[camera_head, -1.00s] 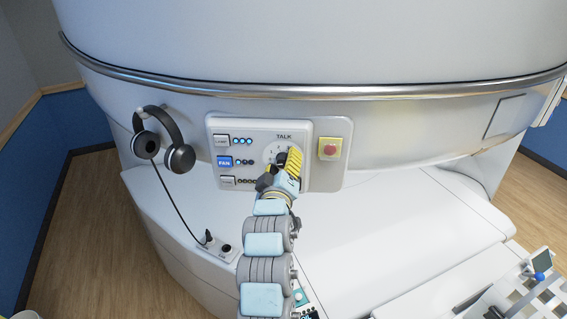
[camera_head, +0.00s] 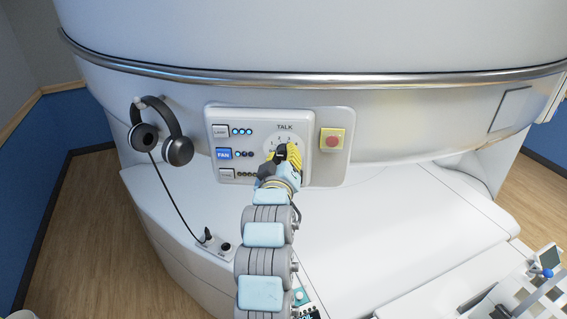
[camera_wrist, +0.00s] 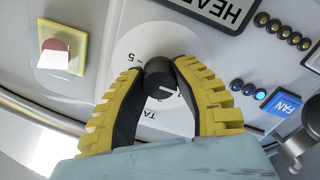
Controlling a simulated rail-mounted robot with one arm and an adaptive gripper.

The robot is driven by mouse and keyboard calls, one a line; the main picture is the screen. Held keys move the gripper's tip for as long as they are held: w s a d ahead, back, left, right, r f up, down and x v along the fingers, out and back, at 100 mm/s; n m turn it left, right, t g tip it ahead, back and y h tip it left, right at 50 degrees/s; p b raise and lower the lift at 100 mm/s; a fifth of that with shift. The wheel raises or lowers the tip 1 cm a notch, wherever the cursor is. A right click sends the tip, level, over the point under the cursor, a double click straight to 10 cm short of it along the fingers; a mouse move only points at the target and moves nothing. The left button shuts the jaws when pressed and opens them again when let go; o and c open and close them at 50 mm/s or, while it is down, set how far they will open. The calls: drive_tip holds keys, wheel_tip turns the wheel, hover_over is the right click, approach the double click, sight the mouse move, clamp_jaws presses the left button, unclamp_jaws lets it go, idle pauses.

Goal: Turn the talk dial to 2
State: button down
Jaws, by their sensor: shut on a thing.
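The talk dial is a black round knob (camera_wrist: 161,80) on a pale round plate (camera_wrist: 130,45) with numerals, under the word TALK in the head view. My gripper (camera_wrist: 163,70) has its yellow ribbed fingers shut on the knob, one on each side, in the wrist view. A short white mark shows on the knob. A 5 is readable on the plate; some numerals are hidden by the fingers, so I cannot tell exactly which number the mark meets. In the head view my gripper (camera_head: 284,152) covers the dial's lower part.
A red button on a yellow square (camera_head: 332,140) is right of the dial. The blue FAN button (camera_head: 223,154) and other buttons with indicator lights are left. Black headphones (camera_head: 162,135) hang further left, their cord running down to a socket. The white bed (camera_head: 400,220) is clear.

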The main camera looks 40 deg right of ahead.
drive_tip(key=m+b, duration=0.1)
drive_tip(key=b, duration=0.1)
drive_tip(key=f+m+b, duration=0.1)
drive_tip(key=b, duration=0.1)
drive_tip(key=shift+m, duration=0.3)
drive_tip(key=m+b, duration=0.4)
drive_tip(key=b, duration=0.1)
drive_tip(key=shift+r, duration=0.1)
drive_tip(key=m+b, duration=0.2)
drive_tip(key=m, duration=0.1)
drive_tip(key=shift+r+m+y+b, duration=0.15)
drive_tip(key=shift+m+y+b, duration=0.2)
drive_tip(key=shift+m+y, duration=0.05)
drive_tip(key=shift+w+m+b, duration=0.1)
drive_tip(key=shift+m+b, duration=0.55)
drive_tip(key=shift+m, duration=0.65)
drive_tip(key=c, duration=0.8)
unclamp_jaws()
drive_tip(key=shift+o, duration=0.2)
drive_tip(key=shift+r, duration=0.15)
drive_tip(key=shift+a, duration=0.1)
